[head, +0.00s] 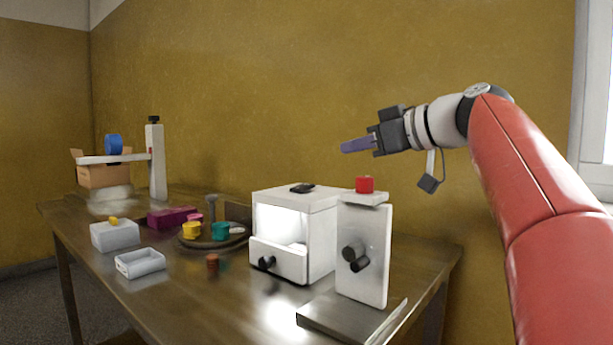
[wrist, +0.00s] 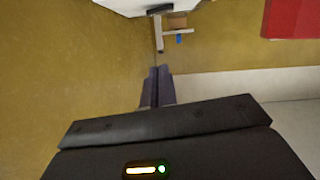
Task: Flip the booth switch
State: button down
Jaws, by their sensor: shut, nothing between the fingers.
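The booth is a white box (head: 318,203) on the table, with a brightly lit opening in its front. A small black switch (head: 301,188) sits on its top; I cannot tell which way it is tipped. In the wrist view a black piece (wrist: 160,9) on a white surface at the top edge looks like this switch. My gripper (head: 345,146) is in the air above and to the right of the booth, apart from it, pointing left. Its purple fingers (wrist: 155,88) are together and empty.
A white upright panel (head: 372,235) with a black knob and a red button (head: 365,184) stands right of the booth. Left are a round tray (head: 208,243), grey boxes (head: 115,235) and a white post (head: 156,165). The air around my gripper is clear.

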jog(key=p, duration=0.2)
send_over(316, 192)
jog(key=shift+s+a+f, duration=0.1)
jog(key=shift+s+f, duration=0.1)
jog(key=shift+f, duration=0.4)
jog(key=shift+s+a+f, duration=0.1)
jog(key=shift+s+f, duration=0.1)
jog(key=shift+f, duration=0.35)
notch_tip(316, 192, down, 3)
jog(key=shift+w+d+r+b, duration=0.15)
jog(key=shift+b, duration=0.7)
jog(key=shift+w+f, duration=0.1)
jog(key=shift+f, duration=0.6)
